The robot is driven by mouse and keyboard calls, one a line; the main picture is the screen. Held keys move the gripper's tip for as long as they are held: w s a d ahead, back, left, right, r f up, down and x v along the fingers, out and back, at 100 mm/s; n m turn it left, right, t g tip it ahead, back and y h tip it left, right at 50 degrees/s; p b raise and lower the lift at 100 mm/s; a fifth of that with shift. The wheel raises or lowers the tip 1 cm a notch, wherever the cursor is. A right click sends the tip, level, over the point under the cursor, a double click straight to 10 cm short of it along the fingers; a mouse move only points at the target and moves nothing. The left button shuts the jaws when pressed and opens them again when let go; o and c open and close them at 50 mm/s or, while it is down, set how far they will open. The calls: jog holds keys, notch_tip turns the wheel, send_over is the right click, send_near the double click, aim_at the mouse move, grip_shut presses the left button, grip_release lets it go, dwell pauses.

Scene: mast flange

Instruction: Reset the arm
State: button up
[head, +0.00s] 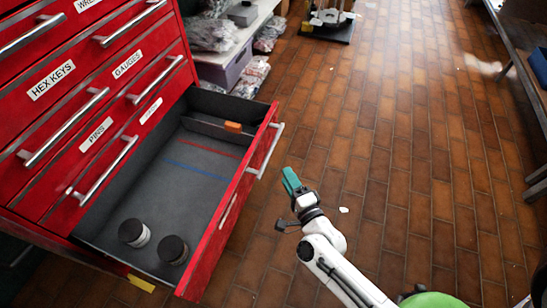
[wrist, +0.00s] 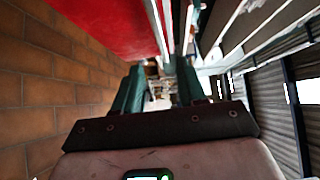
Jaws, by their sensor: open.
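My gripper (head: 291,182) has teal fingers and is at the end of my white arm, in the middle of the head view. It is to the right of the open drawer's front, apart from it, above the brick floor. In the wrist view its two teal fingers (wrist: 158,92) stand apart with nothing between them. The gripper is open and empty.
The red cabinet's open drawer (head: 195,187) holds two dark-topped round pieces (head: 153,241) and an orange block (head: 233,127). A shelf with bags (head: 210,33) is behind. A bench (head: 515,55) stands at right. The tiled floor (head: 400,130) between is mostly clear.

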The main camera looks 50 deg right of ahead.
jog(key=w+a+n+g+y, duration=0.1)
jog(key=a+n+g+y, duration=0.4)
jog(key=a+n+y, duration=0.7)
jog(key=s+d+r+n+g+h, duration=0.1)
jog(key=s+n+g+h, duration=0.1)
jog(key=s+n+g, duration=0.45)
jog(key=s+d+r+n+g+h, duration=0.1)
jog(key=s+d+n+g+h, duration=0.2)
jog(key=s, duration=0.6)
notch_tip(320, 180, up, 28)
jog(key=s+a+n+p, duration=0.1)
jog(key=p, duration=2.6)
jog(key=shift+g, duration=0.45)
jog(key=shift+f, duration=0.2)
